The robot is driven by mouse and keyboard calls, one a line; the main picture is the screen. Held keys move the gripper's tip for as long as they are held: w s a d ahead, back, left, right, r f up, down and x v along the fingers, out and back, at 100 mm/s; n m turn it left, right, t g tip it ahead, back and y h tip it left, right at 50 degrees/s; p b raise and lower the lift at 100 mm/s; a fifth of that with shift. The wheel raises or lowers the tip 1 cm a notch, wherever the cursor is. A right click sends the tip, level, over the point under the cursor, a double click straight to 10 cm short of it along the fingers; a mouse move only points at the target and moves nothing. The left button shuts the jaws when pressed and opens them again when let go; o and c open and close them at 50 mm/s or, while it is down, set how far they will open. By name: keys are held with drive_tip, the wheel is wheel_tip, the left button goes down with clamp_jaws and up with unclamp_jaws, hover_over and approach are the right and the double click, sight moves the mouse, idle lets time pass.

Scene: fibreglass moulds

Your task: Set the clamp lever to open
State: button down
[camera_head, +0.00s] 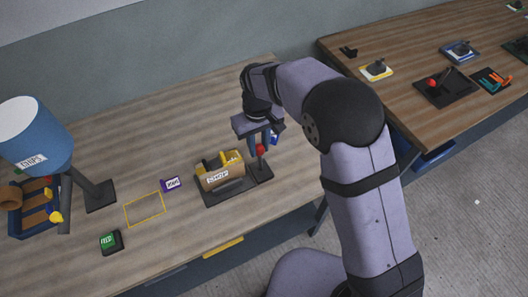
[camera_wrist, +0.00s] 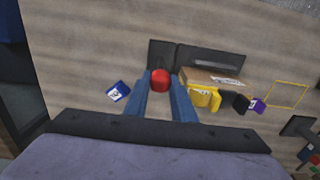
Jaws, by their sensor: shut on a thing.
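The clamp lever's red knob (camera_head: 260,149) stands over a small black plate at the right end of the fixture. It also shows in the wrist view (camera_wrist: 160,82), between my fingertips. My gripper (camera_head: 261,141) points down with its blue fingers shut on the red knob. The lever's shaft is mostly hidden under the knob and fingers. Next to it, a tan block (camera_head: 222,177) with a white label sits on a black base (camera_head: 213,201). Yellow and black clamp parts (camera_wrist: 204,98) stand at the block's side.
A blue tag (camera_wrist: 119,91) and a purple tag (camera_head: 172,184) stand on either side of the fixture. A yellow outline (camera_head: 145,222) marks bare table. A blue hopper (camera_head: 36,140) and a green-topped box (camera_head: 110,242) are at left. A second table (camera_head: 400,68) is at right.

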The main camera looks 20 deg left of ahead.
drive_tip(key=shift+g+h, duration=0.4)
drive_tip(key=w+a, duration=0.1)
drive_tip(key=w+a+f+p, duration=0.1)
drive_tip(key=w+a+p, duration=0.1)
drive_tip(key=shift+w+a+f, duration=0.15)
drive_tip(key=shift+a+f, duration=0.05)
drive_tip(key=shift+f, duration=0.2)
drive_tip(key=shift+f, duration=0.1)
